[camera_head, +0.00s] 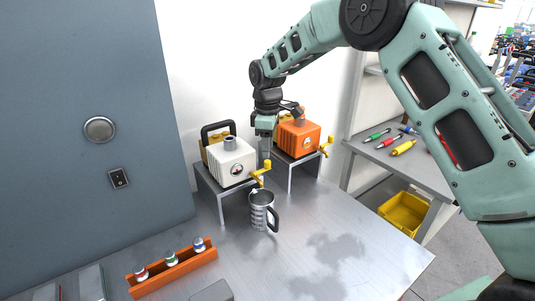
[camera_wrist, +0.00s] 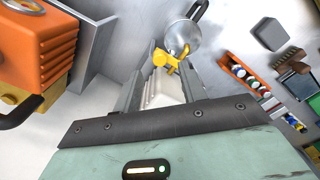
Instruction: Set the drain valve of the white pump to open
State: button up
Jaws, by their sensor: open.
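The white pump (camera_head: 231,160) stands on a small metal stand in the head view. Its yellow drain valve (camera_head: 258,174) sticks out on the right side, with the spout pointing down. In the wrist view the valve (camera_wrist: 170,58) shows near the fingertips, with part of the white pump (camera_wrist: 163,88) between the fingers. My gripper (camera_head: 265,158) is open, points down and is close to the valve. I cannot tell whether it touches the valve, nor which setting the handle is in. A metal mug (camera_head: 261,211) stands below the spout.
An orange pump (camera_head: 298,139) with its own yellow valve (camera_head: 326,145) stands close behind on the right. An orange rack (camera_head: 173,268) with small capped bottles lies at the front left. The table's front right (camera_head: 375,255) is clear.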

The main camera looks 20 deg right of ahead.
aim_at(268, 161)
jog(key=shift+f+p, duration=0.45)
jog(key=shift+f, duration=1.8)
grip_shut()
